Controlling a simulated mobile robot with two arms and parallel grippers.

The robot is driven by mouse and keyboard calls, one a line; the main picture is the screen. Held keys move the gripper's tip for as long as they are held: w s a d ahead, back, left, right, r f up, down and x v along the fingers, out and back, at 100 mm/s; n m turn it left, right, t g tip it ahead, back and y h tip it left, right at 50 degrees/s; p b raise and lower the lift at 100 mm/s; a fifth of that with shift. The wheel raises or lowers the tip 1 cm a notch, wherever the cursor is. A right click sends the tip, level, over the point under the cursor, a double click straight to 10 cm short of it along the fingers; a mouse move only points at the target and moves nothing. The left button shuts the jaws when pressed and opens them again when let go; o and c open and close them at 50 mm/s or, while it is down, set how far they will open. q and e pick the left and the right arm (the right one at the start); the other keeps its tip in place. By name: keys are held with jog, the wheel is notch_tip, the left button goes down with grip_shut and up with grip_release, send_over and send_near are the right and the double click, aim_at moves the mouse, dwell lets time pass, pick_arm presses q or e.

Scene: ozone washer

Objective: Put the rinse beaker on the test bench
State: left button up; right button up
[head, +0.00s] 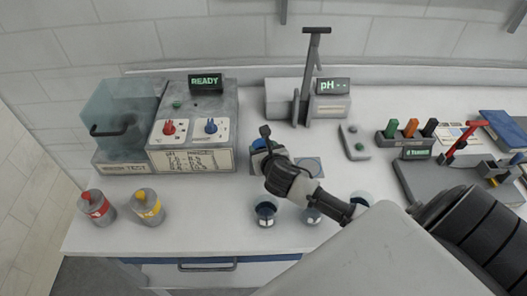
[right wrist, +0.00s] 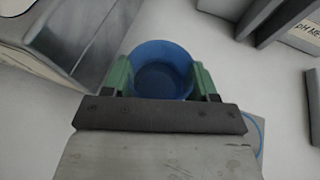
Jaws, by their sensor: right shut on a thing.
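My right gripper (head: 264,140) reaches over the middle of the white bench (head: 210,222). It is shut on a blue beaker, which I take to be the rinse beaker (head: 259,144). In the right wrist view the beaker (right wrist: 161,72) is upright and open at the top, between the green fingers of the gripper (right wrist: 161,80). The arm and gripper hide part of it in the head view. I cannot tell whether its base touches the bench top. My left gripper is not in view.
A washer unit marked READY (head: 193,128) stands left of the gripper. A pH meter (head: 329,103) stands behind it. Small beakers (head: 265,210) stand near the front edge. Two bottles (head: 147,207) stand front left. A blue-ringed pad (head: 309,166) lies right of the gripper.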

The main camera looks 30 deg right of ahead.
jog(key=shift+f, duration=0.45)
jog(key=o, duration=1.1)
jog(key=shift+f, duration=0.15)
jog(key=v, duration=1.2)
jog(key=shift+s+b, duration=0.1)
jog(key=shift+b, duration=0.3)
